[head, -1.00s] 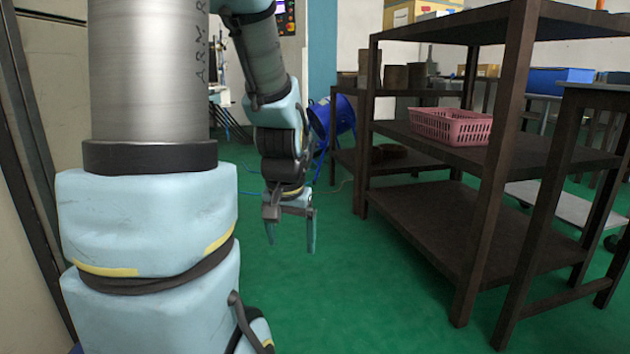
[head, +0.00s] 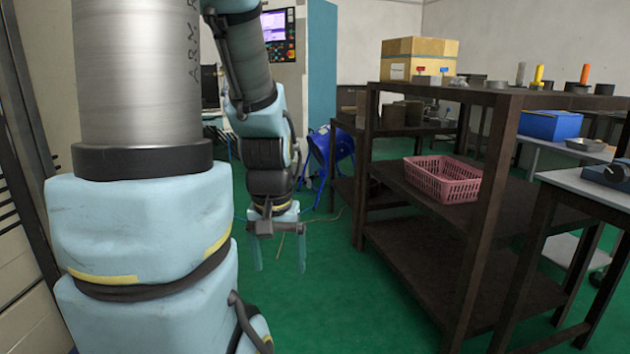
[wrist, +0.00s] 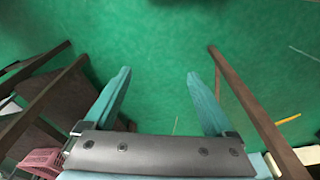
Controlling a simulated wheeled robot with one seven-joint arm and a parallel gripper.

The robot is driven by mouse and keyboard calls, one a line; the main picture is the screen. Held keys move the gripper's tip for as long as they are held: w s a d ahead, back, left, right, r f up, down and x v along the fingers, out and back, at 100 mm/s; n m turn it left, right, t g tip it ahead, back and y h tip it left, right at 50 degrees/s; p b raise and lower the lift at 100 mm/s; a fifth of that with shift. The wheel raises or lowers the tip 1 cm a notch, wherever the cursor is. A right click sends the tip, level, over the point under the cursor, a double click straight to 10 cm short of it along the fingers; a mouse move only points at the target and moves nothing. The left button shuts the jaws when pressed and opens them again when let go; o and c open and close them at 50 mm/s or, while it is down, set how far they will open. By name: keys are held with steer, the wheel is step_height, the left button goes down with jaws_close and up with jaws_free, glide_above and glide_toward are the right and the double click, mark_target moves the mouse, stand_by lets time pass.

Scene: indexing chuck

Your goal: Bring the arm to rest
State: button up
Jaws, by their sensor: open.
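My gripper (head: 279,262) hangs below my bent arm in the head view, left of the dark shelf unit. Its two pale blue fingers point down at the green floor and are spread apart with nothing between them. In the wrist view my gripper (wrist: 160,95) also shows open and empty, with bare floor beyond the fingertips. My arm's large upper links fill the left of the head view.
A dark shelf unit (head: 430,243) stands to the right, with a pink basket (head: 442,180) on its middle shelf and a cardboard box (head: 418,59) on top. A blue object (head: 330,150) stands behind my gripper. The green floor (head: 330,310) is clear below.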

step_height(320, 180, up, 14)
steer(key=p, duration=1.1)
steer(key=shift+p, duration=0.35)
steer(key=shift+f, duration=0.1)
